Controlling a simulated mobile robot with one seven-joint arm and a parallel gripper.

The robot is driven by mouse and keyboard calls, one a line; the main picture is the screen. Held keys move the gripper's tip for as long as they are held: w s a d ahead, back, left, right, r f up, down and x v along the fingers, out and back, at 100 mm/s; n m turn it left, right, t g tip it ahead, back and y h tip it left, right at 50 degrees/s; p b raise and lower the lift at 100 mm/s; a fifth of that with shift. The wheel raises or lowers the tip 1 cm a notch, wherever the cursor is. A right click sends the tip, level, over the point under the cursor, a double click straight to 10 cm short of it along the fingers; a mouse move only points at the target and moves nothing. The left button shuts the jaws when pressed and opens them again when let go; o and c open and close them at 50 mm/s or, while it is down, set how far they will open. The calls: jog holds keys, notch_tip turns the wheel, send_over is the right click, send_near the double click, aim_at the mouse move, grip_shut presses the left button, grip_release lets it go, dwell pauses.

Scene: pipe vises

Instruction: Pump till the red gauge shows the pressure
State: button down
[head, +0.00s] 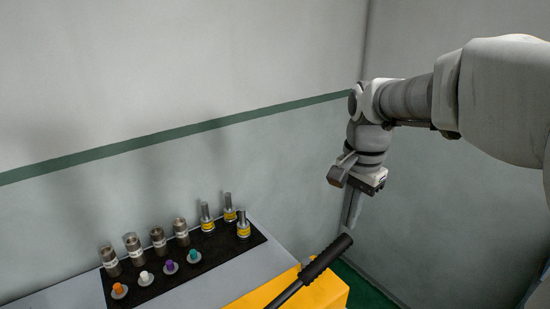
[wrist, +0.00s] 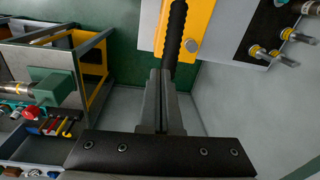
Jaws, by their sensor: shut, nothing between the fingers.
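The pump lever has a black ribbed grip (head: 326,257) that slants up to the right from a yellow body (head: 318,292). My gripper (head: 352,222) points down just above the upper end of the grip, its fingers shut and empty. In the wrist view the shut fingertips (wrist: 160,75) line up with the black grip (wrist: 174,38), beside the yellow body (wrist: 197,28). Whether the fingers touch the grip I cannot tell. No red gauge can be made out in either view.
A black mat (head: 236,250) on a grey bench holds metal cylinders, yellow-banded fittings and coloured plugs, left of the lever. Walls stand close behind and to the right. The wrist view shows a green vise-like fixture (wrist: 55,87) and small coloured parts at left.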

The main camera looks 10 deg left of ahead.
aim_at(339, 243)
jog(key=shift+m+g, duration=0.4)
jog(key=shift+m, duration=0.2)
jog(key=f+b, duration=0.1)
jog(key=f, duration=0.1)
jog(key=w+a+f+b, duration=0.1)
jog(key=f+b, duration=0.1)
jog(key=f, duration=0.1)
jog(key=w+a+f+b, duration=0.1)
jog(key=f+b, duration=0.1)
jog(key=f, duration=0.1)
jog(key=shift+w, duration=0.2)
jog(key=shift+w+d+f+b, duration=0.2)
jog(key=shift+f+b, duration=0.4)
jog(key=shift+f, duration=0.25)
jog(key=shift+w+d+f+b, duration=0.2)
jog(key=shift+f+b, duration=0.35)
jog(key=shift+f, duration=0.35)
jog(key=shift+w+d+f+b, duration=0.2)
jog(key=shift+f+b, duration=0.4)
jog(key=shift+f, duration=0.25)
jog(key=shift+w+d+f+b, duration=0.1)
jog(key=shift+f+b, duration=0.35)
jog(key=shift+f, duration=0.35)
jog(key=shift+w+d+f+b, duration=0.15)
jog(key=shift+f+b, duration=0.3)
jog(key=shift+f, duration=0.3)
jog(key=shift+w+d+f+b, duration=0.1)
jog(key=shift+f+b, duration=0.35)
jog(key=shift+f, duration=0.35)
jog(key=shift+s, duration=0.1)
